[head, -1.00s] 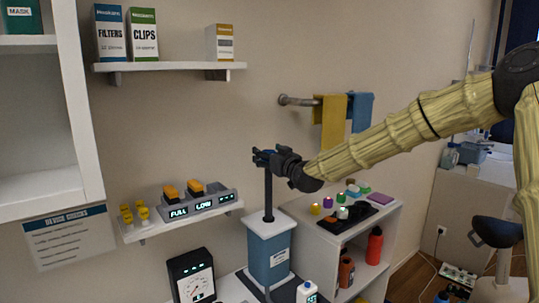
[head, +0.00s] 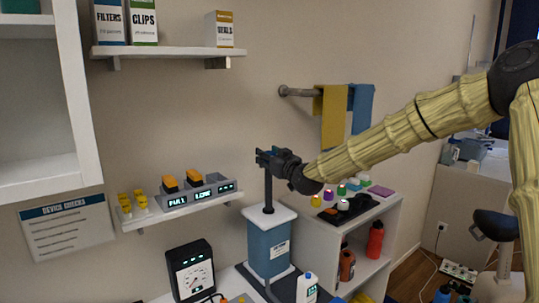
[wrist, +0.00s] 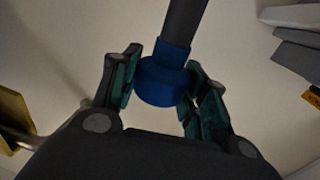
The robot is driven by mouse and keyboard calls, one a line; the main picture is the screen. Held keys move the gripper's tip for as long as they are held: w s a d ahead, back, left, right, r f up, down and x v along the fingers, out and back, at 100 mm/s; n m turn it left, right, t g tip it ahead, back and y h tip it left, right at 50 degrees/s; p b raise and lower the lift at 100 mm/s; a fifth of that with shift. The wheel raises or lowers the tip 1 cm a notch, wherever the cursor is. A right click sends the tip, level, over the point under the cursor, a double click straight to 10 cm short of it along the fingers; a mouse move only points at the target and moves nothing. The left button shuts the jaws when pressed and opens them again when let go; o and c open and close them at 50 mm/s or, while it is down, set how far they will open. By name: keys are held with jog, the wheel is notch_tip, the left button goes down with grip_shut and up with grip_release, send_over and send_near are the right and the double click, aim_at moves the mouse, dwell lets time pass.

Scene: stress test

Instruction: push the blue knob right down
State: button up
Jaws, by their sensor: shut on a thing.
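The blue knob (wrist: 163,82) sits at the end of a dark rod (wrist: 184,22) and lies between my fingers in the wrist view. My gripper (head: 266,158) is shut on it, with a finger on each side. In the head view the knob is mostly hidden by the fingers. The dark rod (head: 268,188) stands upright below my gripper and enters the white top of a blue box (head: 268,248). A length of rod still shows between my gripper and the box top.
A wall shelf with a grey panel of orange switches (head: 196,190) is left of the rod. A dial gauge (head: 190,272) and a white bottle (head: 306,288) stand near the box. A white cabinet (head: 385,212) with small items is at right. Towels (head: 333,115) hang behind.

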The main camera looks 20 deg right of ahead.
aim_at(269, 210)
notch_tip(269, 210, down, 16)
jog(key=b, duration=0.9)
jog(key=shift+b, duration=0.3)
jog(key=shift+f, duration=0.15)
jog(key=o, duration=1.5)
jog(key=shift+d, duration=0.1)
jog(key=shift+c, duration=0.2)
jog(key=s+d, duration=0.2)
jog(key=s, duration=0.9)
jog(key=shift+s, duration=0.4)
jog(key=shift+d, duration=0.15)
